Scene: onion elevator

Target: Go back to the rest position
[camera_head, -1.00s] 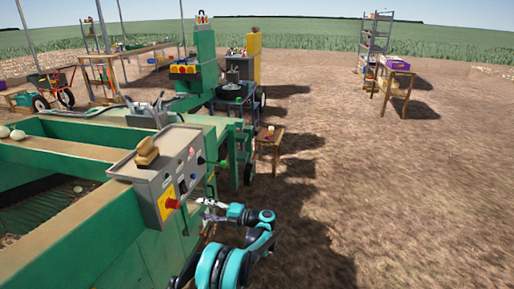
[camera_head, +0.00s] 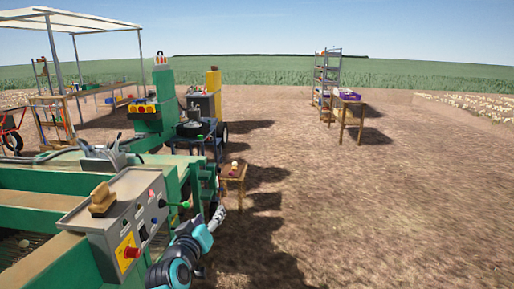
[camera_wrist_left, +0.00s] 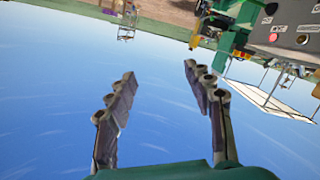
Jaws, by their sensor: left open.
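My left gripper (camera_head: 217,216) is seen in the head view at the lower middle, just right of the green machine's control box. In the left wrist view its two fingers (camera_wrist_left: 160,95) are spread apart with only sky between them, so it is open and empty. The grey control box (camera_head: 128,222) has a red stop button on a yellow plate and a tan, brush-like block (camera_head: 102,199) on top. A corner of the control box also shows at the upper right of the left wrist view (camera_wrist_left: 292,28). My right gripper is in neither view.
The green machine (camera_head: 40,199) fills the lower left. A small wooden stool (camera_head: 234,173) stands beyond my left gripper. A wooden table (camera_head: 349,106) with a purple crate and a shelf rack (camera_head: 326,80) stand far off. Bare soil (camera_head: 390,200) on the right is clear.

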